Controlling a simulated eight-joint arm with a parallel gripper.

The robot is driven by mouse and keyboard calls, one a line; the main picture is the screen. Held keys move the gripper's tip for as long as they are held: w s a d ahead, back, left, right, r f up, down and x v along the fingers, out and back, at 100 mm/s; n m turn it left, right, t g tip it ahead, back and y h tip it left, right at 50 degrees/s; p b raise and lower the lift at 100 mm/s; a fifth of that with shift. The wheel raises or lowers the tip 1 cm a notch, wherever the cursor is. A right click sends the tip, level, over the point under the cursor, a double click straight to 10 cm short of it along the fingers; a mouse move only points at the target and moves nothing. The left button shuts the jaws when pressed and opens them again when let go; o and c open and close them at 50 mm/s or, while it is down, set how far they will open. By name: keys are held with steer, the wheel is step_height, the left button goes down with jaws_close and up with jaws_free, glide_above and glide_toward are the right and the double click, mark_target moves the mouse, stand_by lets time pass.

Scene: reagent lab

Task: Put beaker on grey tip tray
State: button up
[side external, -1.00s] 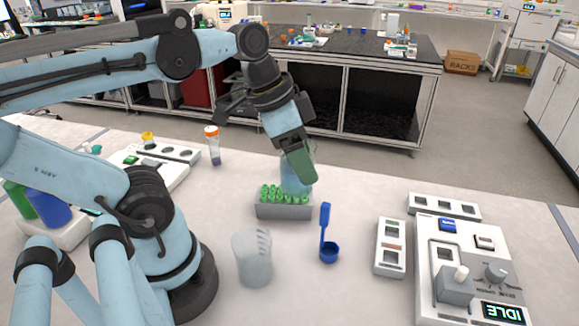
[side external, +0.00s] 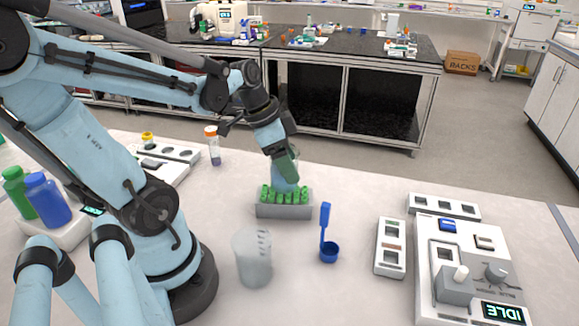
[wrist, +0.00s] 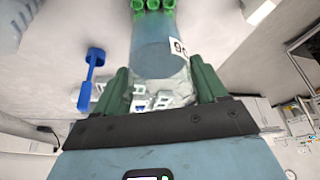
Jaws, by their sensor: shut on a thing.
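My gripper (side external: 289,168) is shut on a clear, blue-tinted beaker (side external: 285,183). In the wrist view, the beaker (wrist: 165,45) sits between the green fingers (wrist: 162,75), with part of a white label showing. The grey tip tray (side external: 284,212), filled with several green tips, stands on the bench. In the side view the beaker's lower end is at the back of the green tips, partly hidden by them. I cannot tell whether it touches the tray. Green tips (wrist: 154,5) also show beyond the beaker in the wrist view.
A cloudy empty-looking beaker (side external: 252,260) stands in front of the tray. A blue scoop-like tool (side external: 327,245) stands to its right. A white rack (side external: 390,248) and a device reading IDLE (side external: 470,265) are further right. An orange-capped tube (side external: 213,147) stands behind left.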

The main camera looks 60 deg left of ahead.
steer(key=shift+f, duration=1.15)
steer(key=shift+f, duration=0.1)
steer(key=o, duration=1.3)
steer(key=v, duration=1.2)
steer(key=shift+x, duration=6)
